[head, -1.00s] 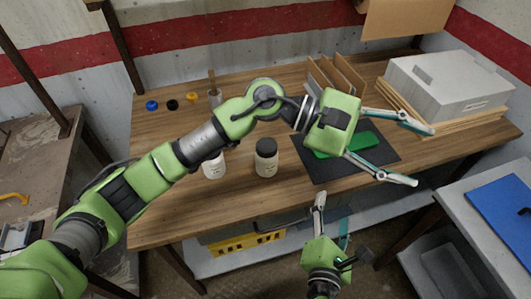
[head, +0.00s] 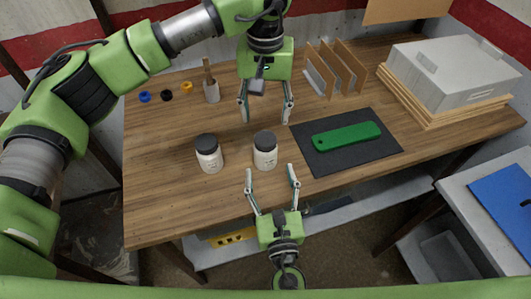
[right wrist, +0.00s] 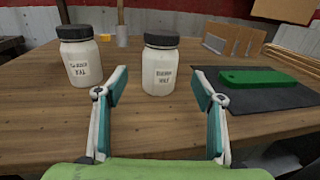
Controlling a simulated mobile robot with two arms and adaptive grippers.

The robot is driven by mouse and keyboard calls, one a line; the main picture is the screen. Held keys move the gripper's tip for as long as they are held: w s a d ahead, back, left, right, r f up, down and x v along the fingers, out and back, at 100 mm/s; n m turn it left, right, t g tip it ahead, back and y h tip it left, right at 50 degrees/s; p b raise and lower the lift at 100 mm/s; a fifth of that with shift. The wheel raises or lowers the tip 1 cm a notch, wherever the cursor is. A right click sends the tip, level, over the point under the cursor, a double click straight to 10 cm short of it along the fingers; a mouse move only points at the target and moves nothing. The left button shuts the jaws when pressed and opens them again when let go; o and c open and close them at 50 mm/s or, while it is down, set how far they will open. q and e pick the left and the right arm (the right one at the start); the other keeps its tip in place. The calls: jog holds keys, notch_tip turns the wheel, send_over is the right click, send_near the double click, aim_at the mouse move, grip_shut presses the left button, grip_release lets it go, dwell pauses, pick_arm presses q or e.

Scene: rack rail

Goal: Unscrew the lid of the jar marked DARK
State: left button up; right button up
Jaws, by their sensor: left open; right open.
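Two white jars with black lids stand upright on the wooden table: a left jar (head: 209,160) and a right jar (head: 265,156). In the right wrist view both the left jar (right wrist: 80,62) and the right jar (right wrist: 160,70) show printed labels, too blurred for me to tell which says DARK. Both lids are on. My left gripper (head: 266,114) is open, pointing down, behind the right jar in the picture. My right gripper (head: 271,172) is open and empty, its fingers pointing at the right jar from the front, one toward each side. Neither gripper is shut on a jar.
A green tool (head: 346,137) lies on a dark mat (head: 375,158) to the right. Upright brown dividers (head: 335,68), a grey box (head: 450,70) and a cup with a stick (head: 211,92) stand farther back. Small blue, black and yellow rings (head: 187,87) lie at the left back.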

aim_at(266, 138)
jog(key=w, duration=0.5)
jog(key=w+a, duration=0.1)
jog(key=w, duration=0.2)
jog(key=shift+w, duration=0.2)
grip_shut()
pick_arm(q)
jog(key=m, duration=0.3)
jog(key=shift+f+m, duration=0.15)
jog(key=shift+m, duration=0.45)
notch_tip(266, 138, down, 8)
jog(key=shift+r, duration=0.15)
